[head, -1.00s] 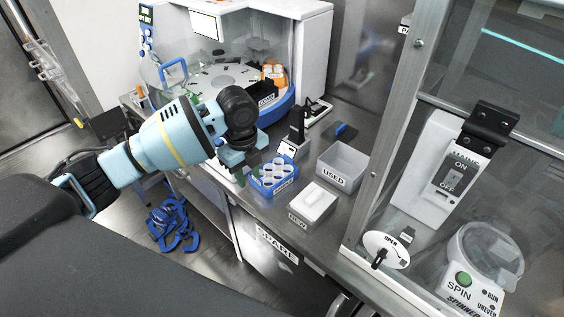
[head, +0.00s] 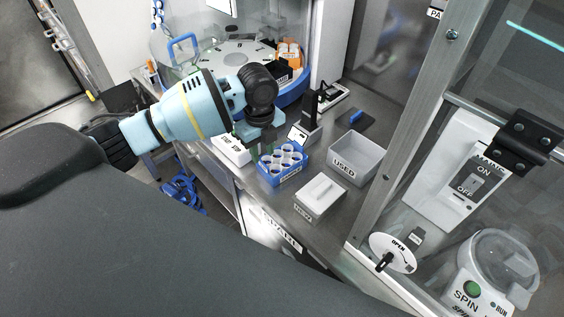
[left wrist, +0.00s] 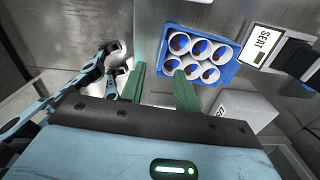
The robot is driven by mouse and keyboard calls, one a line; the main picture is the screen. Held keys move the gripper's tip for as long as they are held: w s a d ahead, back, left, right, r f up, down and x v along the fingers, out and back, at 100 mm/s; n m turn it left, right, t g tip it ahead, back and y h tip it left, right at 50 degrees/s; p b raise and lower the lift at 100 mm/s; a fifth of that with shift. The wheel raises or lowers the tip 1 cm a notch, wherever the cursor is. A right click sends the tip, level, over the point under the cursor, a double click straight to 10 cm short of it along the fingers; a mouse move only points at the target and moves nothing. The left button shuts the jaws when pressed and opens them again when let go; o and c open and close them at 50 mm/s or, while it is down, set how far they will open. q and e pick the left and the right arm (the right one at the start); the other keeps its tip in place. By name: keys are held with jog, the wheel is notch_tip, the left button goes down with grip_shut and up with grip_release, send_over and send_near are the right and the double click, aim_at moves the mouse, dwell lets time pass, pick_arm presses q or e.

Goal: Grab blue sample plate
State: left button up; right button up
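The blue sample plate (head: 281,175) is a blue rack with several white round wells or tubes, standing on the steel counter near its front edge. In the left wrist view the plate (left wrist: 233,69) is just beyond the fingers, up and to the right. My left gripper (head: 260,148) is close to the plate's left side in the head view. In the left wrist view its green fingers (left wrist: 160,72) are apart with nothing between them.
A white lidded box (head: 319,197) and a grey USED bin (head: 354,158) stand right of the plate. A black-and-white device (head: 309,120) stands behind it. A white start/stop box (head: 232,150) is to the left. A glass-fronted cabinet frame (head: 420,100) bounds the right side.

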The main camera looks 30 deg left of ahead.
aim_at(264, 164)
pick_arm(q)
notch_tip(264, 164, down, 5)
jog(key=shift+w+r, duration=0.1)
jog(key=shift+w, duration=0.05)
grip_shut()
dwell(0.4)
